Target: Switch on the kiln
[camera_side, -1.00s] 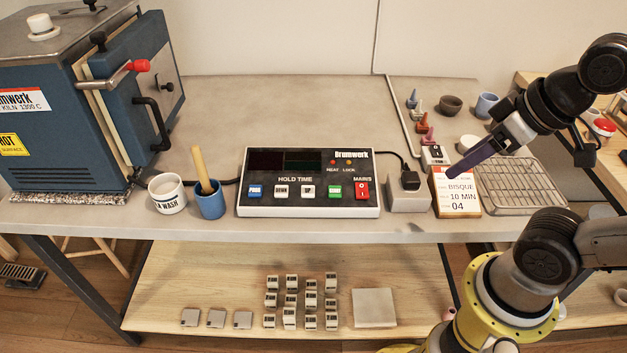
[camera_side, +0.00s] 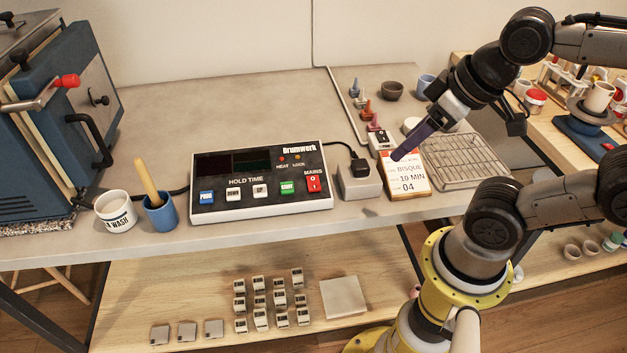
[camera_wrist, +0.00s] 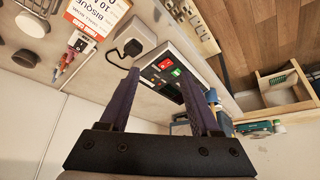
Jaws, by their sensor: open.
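The blue kiln (camera_side: 55,125) stands at the left of the worktop, its front door closed and partly cut off by the frame. Its control box (camera_side: 233,214) lies on the worktop with dark displays. The red MAINS rocker (camera_side: 314,183) is at its right end, beside the green button (camera_side: 288,188). My gripper (camera_side: 399,156) is open and empty, with purple fingers above the order card, right of the control box. In the wrist view, the box (camera_wrist: 158,88) shows partly between and behind my fingers (camera_wrist: 158,73); its red rocker (camera_wrist: 165,65) is visible.
A black plug (camera_side: 360,166) sits on a grey block (camera_side: 358,186) between the box and the order card (camera_side: 411,180). A small white switch unit (camera_side: 380,142) stands behind. A wire rack (camera_side: 462,160) is to the right. A white cup (camera_side: 115,211) and blue cup (camera_side: 160,214) stand left.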

